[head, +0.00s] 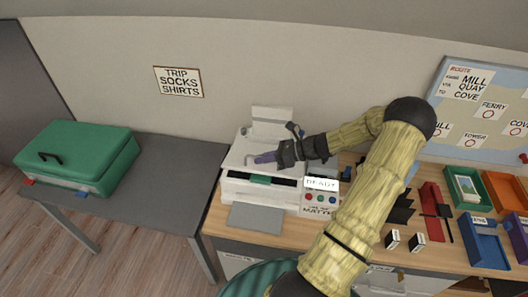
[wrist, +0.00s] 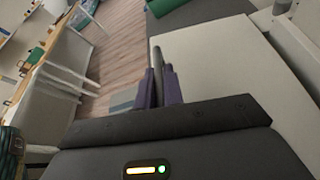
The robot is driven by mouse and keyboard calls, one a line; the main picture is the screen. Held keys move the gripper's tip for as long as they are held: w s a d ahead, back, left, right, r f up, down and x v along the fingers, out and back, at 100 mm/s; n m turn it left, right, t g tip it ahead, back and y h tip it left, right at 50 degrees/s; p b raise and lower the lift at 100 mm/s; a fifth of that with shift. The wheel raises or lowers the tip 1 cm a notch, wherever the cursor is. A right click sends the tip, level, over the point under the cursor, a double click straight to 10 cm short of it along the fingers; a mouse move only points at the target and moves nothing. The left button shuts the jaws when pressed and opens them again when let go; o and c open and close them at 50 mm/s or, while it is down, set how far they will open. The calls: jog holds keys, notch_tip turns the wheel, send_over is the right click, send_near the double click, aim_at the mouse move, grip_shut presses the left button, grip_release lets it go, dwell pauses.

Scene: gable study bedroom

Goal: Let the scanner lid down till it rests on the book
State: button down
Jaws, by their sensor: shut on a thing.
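The scanner (head: 295,200) is a pale box on the wooden desk. Its pale lid (head: 237,157) lies low over the body, with a dark slot below its front edge. The green end of the book (head: 260,180) shows in that slot. I cannot tell whether lid and book touch. My gripper (head: 258,158) reaches over the lid from the right. In the wrist view, its purple fingers (wrist: 159,88) are shut on a grey bar, which looks like the lid's handle (wrist: 156,56). The lid's pale surface (wrist: 215,60) fills the right side there.
A display reading "READY" (head: 321,184) and buttons are at the scanner's right front. A grey pad (head: 256,218) lies before it. A green case (head: 80,157) stands on the grey table (head: 165,165) at left. Trays (head: 483,243) and small boxes crowd the desk's right.

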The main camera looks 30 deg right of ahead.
jog(key=shift+f, duration=0.15)
jog(key=c, duration=1.5)
grip_release()
jog(key=shift+s, duration=0.1)
jog(key=b+v, duration=0.2)
jog(key=v, duration=1.5)
jog(key=shift+d+b, duration=0.2)
jog(key=shift+b, duration=0.1)
